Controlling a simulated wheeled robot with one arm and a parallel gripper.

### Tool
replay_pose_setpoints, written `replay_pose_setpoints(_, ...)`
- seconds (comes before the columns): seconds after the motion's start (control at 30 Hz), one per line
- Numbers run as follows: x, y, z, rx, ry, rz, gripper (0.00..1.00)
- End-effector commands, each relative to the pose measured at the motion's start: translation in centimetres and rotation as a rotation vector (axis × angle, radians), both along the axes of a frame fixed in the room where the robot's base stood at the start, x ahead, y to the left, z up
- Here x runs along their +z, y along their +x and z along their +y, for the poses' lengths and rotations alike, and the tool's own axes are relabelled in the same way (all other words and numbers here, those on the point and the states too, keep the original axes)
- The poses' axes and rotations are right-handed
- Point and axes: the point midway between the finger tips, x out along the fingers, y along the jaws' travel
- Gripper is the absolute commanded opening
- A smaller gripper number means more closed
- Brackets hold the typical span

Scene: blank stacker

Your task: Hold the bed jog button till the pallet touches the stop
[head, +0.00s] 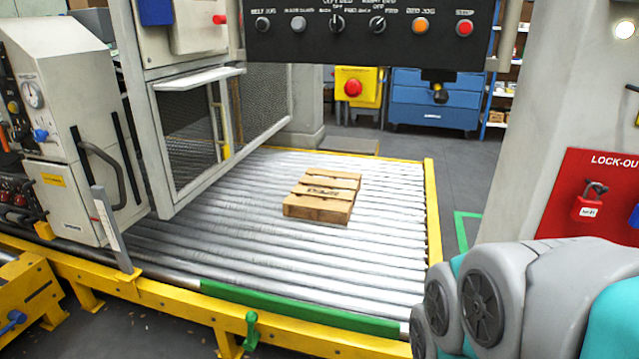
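The dark control panel (370,45) hangs across the top of the head view. Its orange button (420,26), with a label that seems to read bed jog, is at the right, beside a red stop button (464,28). The wooden pallet (320,208) lies flat on the roller bed (240,240), near its middle. It is apart from the green bar (300,308) along the front edge and from the yellow right rail (432,205). I cannot tell which edge piece is the stop. My gripper is not in view; only my grey and teal arm shows at lower right.
A mesh-sided machine frame (215,125) stands over the bed's left part. A grey cabinet with a gauge (65,130) stands at far left. A pale post with a red lock-out board (590,200) is at right. Clear floor lies beyond the right rail.

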Motion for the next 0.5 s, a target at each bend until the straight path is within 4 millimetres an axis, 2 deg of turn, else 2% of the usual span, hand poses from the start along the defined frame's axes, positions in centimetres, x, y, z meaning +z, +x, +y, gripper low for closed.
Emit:
replay_pose_setpoints(0.07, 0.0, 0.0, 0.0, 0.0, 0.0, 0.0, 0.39)
replay_pose_setpoints(0.4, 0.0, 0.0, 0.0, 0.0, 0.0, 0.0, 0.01)
replay_pose_setpoints(0.5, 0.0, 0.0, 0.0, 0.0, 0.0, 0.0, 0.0)
